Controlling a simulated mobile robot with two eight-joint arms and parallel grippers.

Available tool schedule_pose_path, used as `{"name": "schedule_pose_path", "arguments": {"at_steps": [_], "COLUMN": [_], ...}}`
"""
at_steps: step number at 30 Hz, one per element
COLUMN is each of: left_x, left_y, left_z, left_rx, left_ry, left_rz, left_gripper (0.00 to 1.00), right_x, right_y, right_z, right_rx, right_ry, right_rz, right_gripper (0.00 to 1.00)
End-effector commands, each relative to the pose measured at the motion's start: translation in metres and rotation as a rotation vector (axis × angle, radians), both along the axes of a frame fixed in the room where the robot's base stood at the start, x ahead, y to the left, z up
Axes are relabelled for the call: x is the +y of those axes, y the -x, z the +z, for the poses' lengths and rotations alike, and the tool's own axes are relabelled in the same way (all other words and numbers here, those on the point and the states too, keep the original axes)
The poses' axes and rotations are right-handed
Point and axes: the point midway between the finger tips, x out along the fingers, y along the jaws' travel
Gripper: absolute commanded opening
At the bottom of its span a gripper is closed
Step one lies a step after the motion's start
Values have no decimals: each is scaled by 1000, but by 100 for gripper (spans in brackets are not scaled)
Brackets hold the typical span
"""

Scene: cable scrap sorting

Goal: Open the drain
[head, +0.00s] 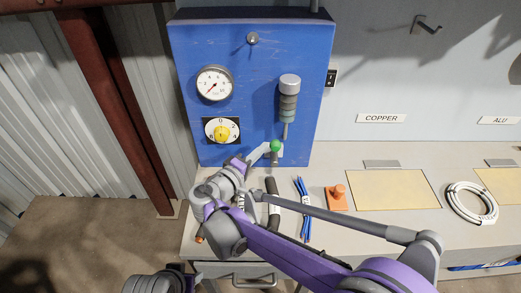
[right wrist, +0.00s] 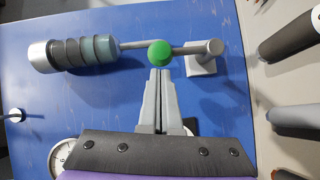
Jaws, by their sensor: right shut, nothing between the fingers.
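The drain is a small valve under a grey ribbed cylinder (head: 289,100) on the blue panel. It has a green ball knob (head: 275,146) on a thin grey rod. In the right wrist view the green knob (right wrist: 160,54) sits on the rod between the cylinder (right wrist: 75,53) and a grey bracket (right wrist: 203,64). My right gripper (head: 266,150) is shut and empty. In the right wrist view its fingertips (right wrist: 160,72) are right at the knob's edge; I cannot tell whether they touch. My left gripper is not clearly visible.
The blue panel (head: 250,70) also carries a pressure gauge (head: 214,83) and a yellow-knobbed dial (head: 221,132). On the bench lie blue cables (head: 302,208), an orange block (head: 337,197) and a white cable coil (head: 471,203). My right arm crosses over the bench front.

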Motion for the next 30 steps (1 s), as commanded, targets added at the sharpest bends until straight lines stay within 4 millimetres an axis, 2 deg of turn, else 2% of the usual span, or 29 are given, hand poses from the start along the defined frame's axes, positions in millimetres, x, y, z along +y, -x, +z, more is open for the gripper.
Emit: {"name": "schedule_pose_path", "arguments": {"at_steps": [20,30], "left_x": [0,0], "left_y": [-3,-8], "left_z": [18,46], "left_rx": [-6,-17], "left_ry": [0,0], "left_rz": [0,0], "left_gripper": [50,50], "right_x": [-14,-40], "right_y": [0,0], "right_z": [8,15], "right_rx": [0,-2], "right_ry": [-146,-413], "right_rz": [-2,-4], "right_gripper": [0,0]}}
